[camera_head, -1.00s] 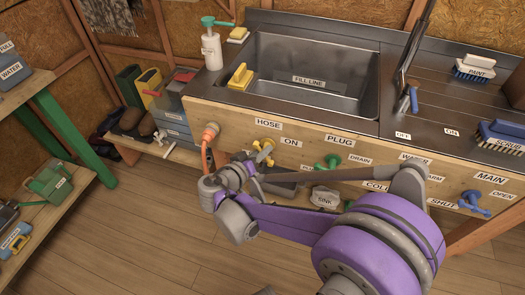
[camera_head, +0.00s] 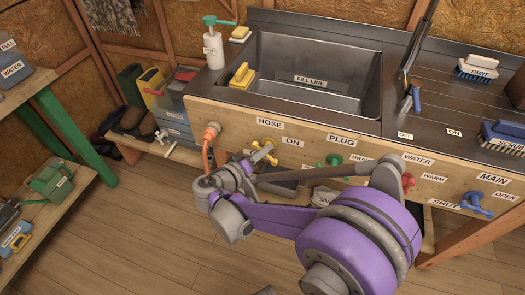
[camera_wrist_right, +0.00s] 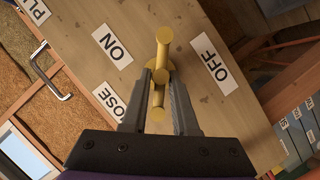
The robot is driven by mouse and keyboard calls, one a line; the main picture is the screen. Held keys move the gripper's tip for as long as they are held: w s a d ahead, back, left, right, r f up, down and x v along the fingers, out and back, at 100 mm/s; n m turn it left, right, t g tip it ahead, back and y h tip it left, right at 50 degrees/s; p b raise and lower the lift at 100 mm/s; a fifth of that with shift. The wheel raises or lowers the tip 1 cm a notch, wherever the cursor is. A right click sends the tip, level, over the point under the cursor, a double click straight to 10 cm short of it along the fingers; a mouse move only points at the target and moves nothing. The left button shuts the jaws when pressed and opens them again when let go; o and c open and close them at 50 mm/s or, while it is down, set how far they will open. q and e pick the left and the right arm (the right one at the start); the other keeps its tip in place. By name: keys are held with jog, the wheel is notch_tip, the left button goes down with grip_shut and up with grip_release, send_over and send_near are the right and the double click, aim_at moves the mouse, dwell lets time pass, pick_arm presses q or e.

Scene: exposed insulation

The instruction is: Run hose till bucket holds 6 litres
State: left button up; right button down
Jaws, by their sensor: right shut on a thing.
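The yellow hose valve handle (camera_head: 263,154) is on the wooden sink front below the HOSE and ON labels. My right gripper (camera_head: 247,164) is at this handle. In the right wrist view the jaws of my right gripper (camera_wrist_right: 160,92) are shut on the yellow handle (camera_wrist_right: 162,55), with the ON label on its left and the OFF label on its right. The orange hose (camera_head: 206,153) hangs from a fitting left of the valve, and its lower end is hidden behind my arm. No bucket can be made out. My left gripper is not in view.
A green knob (camera_head: 334,160), a red knob (camera_head: 408,181) and a blue valve (camera_head: 477,204) stick out of the sink front to the right. The steel sink (camera_head: 315,85) is above. Shelves (camera_head: 50,210) stand at the left. The floor (camera_head: 150,235) is clear in front.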

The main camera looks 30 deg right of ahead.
jog(key=c, duration=0.8)
grip_release()
jog(key=p+v, duration=0.2)
jog(key=v, duration=0.9)
jog(key=shift+d+f, duration=0.1)
